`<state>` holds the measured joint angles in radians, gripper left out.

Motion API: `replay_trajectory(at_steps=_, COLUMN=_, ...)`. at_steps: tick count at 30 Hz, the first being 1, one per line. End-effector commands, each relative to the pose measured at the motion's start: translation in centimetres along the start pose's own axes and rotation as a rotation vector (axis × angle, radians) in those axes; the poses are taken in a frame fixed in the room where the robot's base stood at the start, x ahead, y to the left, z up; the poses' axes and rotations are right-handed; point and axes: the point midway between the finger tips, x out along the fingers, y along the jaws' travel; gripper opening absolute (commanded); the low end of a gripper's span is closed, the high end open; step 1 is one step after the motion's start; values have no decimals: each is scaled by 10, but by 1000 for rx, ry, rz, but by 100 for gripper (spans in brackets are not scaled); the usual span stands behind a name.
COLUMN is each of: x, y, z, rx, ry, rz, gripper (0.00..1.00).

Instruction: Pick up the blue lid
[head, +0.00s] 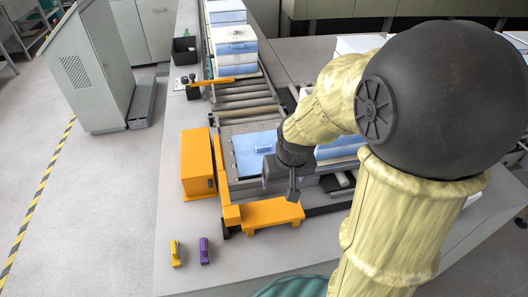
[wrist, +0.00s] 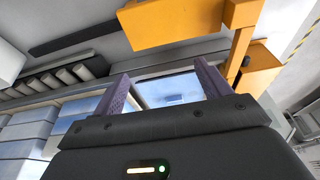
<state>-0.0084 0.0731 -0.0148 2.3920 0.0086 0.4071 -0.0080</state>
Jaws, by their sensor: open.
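The blue lid (head: 246,160) is a flat light-blue plate with a small raised handle, lying at the near end of the roller conveyor. My gripper (head: 280,187) is just to the right of and nearer than the lid's handle, above the conveyor end, and partly covers the lid's right side. In the wrist view the lid (wrist: 155,92) shows between the two purple fingers of my gripper (wrist: 163,80), which stand wide apart with nothing between them. The lid's lower part is hidden there by the gripper body. I cannot tell the exact height of the fingers above it.
Blue-and-white boxes (head: 234,48) stand farther up the conveyor (head: 245,101). Orange blocks (head: 197,160) and an orange bracket (head: 270,213) border the lid's left and near sides. Small yellow (head: 176,253) and purple (head: 204,250) pieces lie on the front table.

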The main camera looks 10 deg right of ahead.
Motion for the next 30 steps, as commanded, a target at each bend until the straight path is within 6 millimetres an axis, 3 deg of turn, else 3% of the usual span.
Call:
replay_trajectory(at_steps=1, x=-1, y=-1, z=-25, rx=-2, ry=16, rz=-1, gripper=76)
replay_trajectory(at_steps=6, x=-8, y=-3, z=-104, rx=-4, ry=67, rz=-2, gripper=76)
replay_trajectory(at_steps=9, x=-11, y=-4, z=-143, rx=-6, ry=93, rz=-1, gripper=76)
replay_trajectory(at_steps=12, x=-15, y=-3, z=-169, rx=-5, ry=112, rz=0, gripper=76)
replay_trajectory(at_steps=16, x=-17, y=-3, z=-182, rx=-6, ry=122, rz=1, gripper=76)
replay_trajectory(at_steps=26, x=-16, y=-3, z=-183, rx=-6, ry=123, rz=0, gripper=76)
replay_trajectory(at_steps=30, x=-4, y=-3, z=-184, rx=-6, ry=119, rz=0, gripper=76)
